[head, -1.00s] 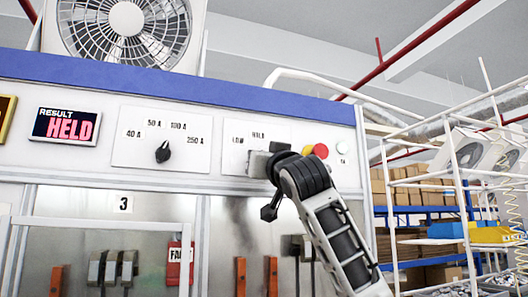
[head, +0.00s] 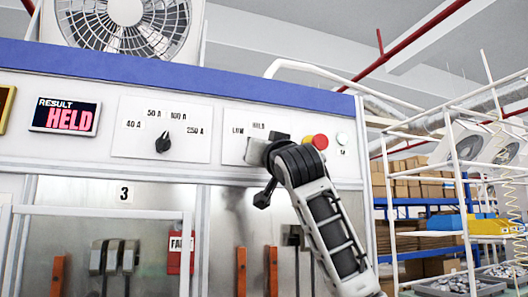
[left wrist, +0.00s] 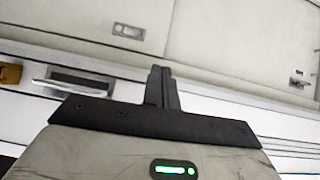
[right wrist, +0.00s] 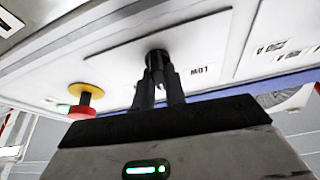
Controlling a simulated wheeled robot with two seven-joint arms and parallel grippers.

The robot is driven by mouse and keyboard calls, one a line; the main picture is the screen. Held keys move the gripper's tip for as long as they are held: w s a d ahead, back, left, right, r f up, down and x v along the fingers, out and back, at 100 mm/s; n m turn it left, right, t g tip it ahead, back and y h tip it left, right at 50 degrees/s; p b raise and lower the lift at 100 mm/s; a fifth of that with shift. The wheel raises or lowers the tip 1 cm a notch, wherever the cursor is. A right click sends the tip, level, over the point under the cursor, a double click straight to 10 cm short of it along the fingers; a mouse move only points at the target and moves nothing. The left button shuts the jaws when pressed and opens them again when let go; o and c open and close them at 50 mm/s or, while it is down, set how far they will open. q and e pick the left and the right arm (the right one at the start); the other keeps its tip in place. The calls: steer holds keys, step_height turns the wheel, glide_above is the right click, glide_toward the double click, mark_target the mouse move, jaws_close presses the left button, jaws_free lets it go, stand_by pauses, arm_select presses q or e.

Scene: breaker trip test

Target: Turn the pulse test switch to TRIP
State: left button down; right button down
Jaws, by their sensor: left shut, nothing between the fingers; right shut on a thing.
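My right gripper (right wrist: 160,80) is shut on this knob. In the head view my right gripper (head: 258,152) reaches the switch plate (head: 232,147) and covers the knob; LOW and HOLD labels show above it. No TRIP label can be read, and the knob's pointing direction is hidden. The result display (head: 65,117) reads HELD. My left gripper (left wrist: 162,85) is shut and empty in front of pale panels; it is outside the head view.
A red and yellow push button (head: 318,142) is close right of the switch, with a pale round button (head: 342,138) beyond. A rating selector (head: 163,143) is to the left. A white rail (head: 100,212) and levers are below. Shelves with boxes stand at right.

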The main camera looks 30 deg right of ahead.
arm_select(q)
steer(key=shift+a, duration=0.1)
arm_select(e)
steer(key=m+g+h, duration=0.1)
steer(key=m, duration=0.2)
steer(key=m+g+h, duration=0.1)
steer(key=m, duration=0.3)
steer(key=m+g+h, duration=0.1)
steer(key=m+h, duration=0.1)
steer(key=m, duration=0.2)
arm_select(q)
steer(key=shift+r, duration=0.1)
arm_select(e)
steer(key=c, duration=1.4)
jaws_free()
steer(key=shift+c, duration=0.2)
